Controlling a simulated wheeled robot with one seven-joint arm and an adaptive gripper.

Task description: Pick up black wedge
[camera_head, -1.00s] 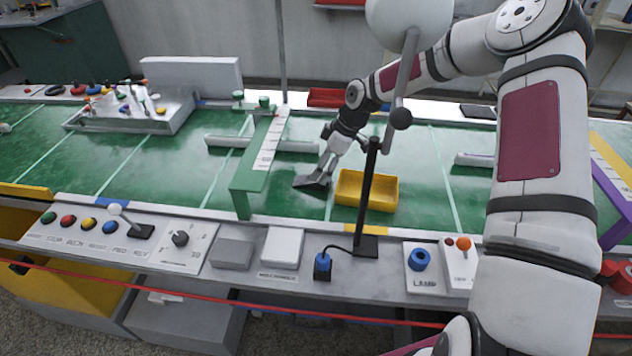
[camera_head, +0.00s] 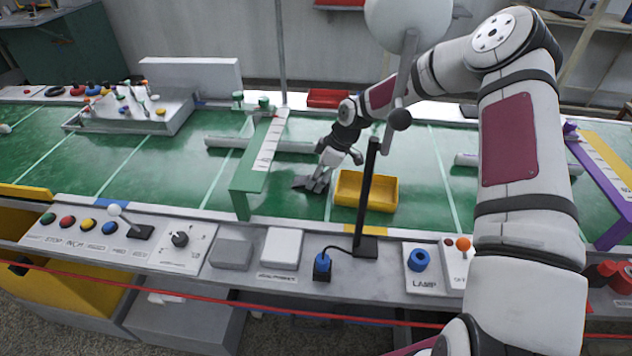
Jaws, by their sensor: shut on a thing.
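My gripper (camera_head: 319,182) is low over the green surface, left of the yellow tray, with its fingers pointing down. It is shut on a small dark grey-black piece, the black wedge (camera_head: 303,182), whose left part shows beside the fingers. The wedge is at or very near the green surface; I cannot tell whether it touches. The fingers hide its right part.
A yellow tray (camera_head: 366,191) stands just right of my gripper. A green gate with a white scale (camera_head: 256,160) stands to the left. A black lamp post (camera_head: 367,200) rises in front of the tray. A control panel (camera_head: 110,225) lines the front edge.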

